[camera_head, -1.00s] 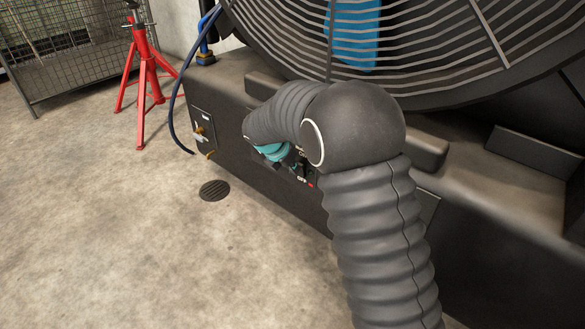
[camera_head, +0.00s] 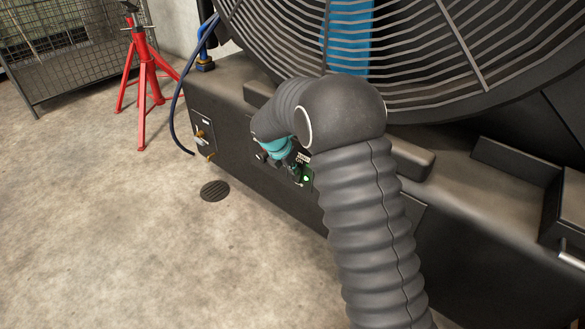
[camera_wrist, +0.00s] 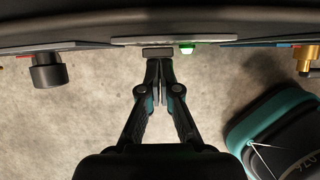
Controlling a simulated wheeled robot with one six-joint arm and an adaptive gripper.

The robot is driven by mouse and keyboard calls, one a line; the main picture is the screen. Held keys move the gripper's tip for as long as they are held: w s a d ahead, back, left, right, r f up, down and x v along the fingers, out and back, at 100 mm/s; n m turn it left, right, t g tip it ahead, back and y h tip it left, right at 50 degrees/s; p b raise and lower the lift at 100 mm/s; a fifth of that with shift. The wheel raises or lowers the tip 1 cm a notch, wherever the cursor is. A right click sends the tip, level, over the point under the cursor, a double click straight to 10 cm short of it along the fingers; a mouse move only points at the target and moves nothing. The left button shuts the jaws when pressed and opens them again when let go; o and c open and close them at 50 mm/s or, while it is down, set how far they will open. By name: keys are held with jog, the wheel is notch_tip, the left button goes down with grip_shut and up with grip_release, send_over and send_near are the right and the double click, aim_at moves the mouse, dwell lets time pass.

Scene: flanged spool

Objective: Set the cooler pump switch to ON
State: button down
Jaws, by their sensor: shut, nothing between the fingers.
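The cooler pump switch panel (camera_head: 303,158) is on the front face of the dark machine base, partly hidden by my arm in the head view. A lit green lamp (camera_head: 305,179) shows there; it also shows in the wrist view (camera_wrist: 187,48). A small dark grey block (camera_wrist: 157,51), which looks like the switch lever, is just left of the lamp, at my fingertips. My gripper (camera_wrist: 160,62) is shut and empty, its tips touching or very close to that block. I cannot read the switch's position directly.
A black knob (camera_wrist: 47,72) is to the left and a brass fitting (camera_wrist: 304,58) to the right in the wrist view. A red stand (camera_head: 146,85), a blue hose (camera_head: 174,105) and a floor drain (camera_head: 215,190) are left of the machine. The floor there is mostly clear.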

jog(key=shift+r, duration=0.35)
jog(key=shift+s+a, duration=0.15)
jog(key=p+v, duration=0.2)
jog(key=v, duration=0.9)
jog(key=shift+s+a, duration=0.3)
jog(key=shift+s, duration=0.15)
